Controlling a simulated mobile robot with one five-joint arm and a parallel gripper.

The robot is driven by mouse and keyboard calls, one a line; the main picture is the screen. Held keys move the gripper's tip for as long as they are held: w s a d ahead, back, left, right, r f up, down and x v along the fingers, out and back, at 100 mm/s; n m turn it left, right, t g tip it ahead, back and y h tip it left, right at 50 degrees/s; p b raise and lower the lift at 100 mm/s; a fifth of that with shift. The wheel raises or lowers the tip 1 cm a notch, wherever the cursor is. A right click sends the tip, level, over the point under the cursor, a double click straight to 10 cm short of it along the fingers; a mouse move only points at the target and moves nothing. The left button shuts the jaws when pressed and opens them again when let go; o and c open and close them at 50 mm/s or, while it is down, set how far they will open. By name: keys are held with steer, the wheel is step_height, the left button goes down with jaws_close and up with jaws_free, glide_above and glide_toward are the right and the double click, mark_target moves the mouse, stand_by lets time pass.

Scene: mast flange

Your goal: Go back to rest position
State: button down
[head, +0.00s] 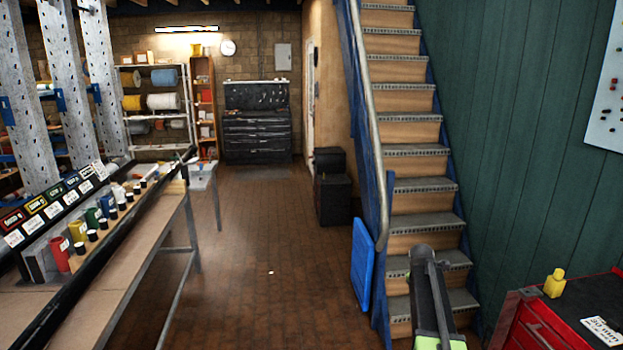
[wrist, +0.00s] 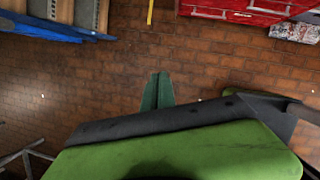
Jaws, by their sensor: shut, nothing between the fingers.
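My gripper (wrist: 158,82) shows in the wrist view as two green fingers side by side, closed together with nothing between them. It is over the brick-patterned floor (wrist: 110,70) and touches nothing that I can see. In the head view, part of my dark and green arm stands at the lower right, in front of the stairs (head: 415,190). The fingers cannot be made out there.
A red cabinet (head: 545,325) with a yellow bottle (head: 554,284) stands at the lower right. A blue panel (head: 361,265) leans by the stairs.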

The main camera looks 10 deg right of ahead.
steer(key=s+a+f+m+y, duration=0.1)
steer(key=s+a+m, duration=0.15)
steer(key=a, duration=0.95)
steer(key=s+a+m+y, duration=0.1)
steer(key=s+a+m, duration=0.15)
steer(key=a, duration=0.95)
steer(key=s+a+m, duration=0.4)
steer(key=s+m, duration=0.2)
steer(key=m, duration=0.2)
steer(key=s+a+m+g+y, duration=0.1)
steer(key=s+a+m, duration=0.4)
steer(key=s+m, duration=0.2)
steer(key=shift+s+a+f+m+g, duration=0.2)
steer(key=shift+f+m+g, duration=0.1)
steer(key=shift+m, duration=0.6)
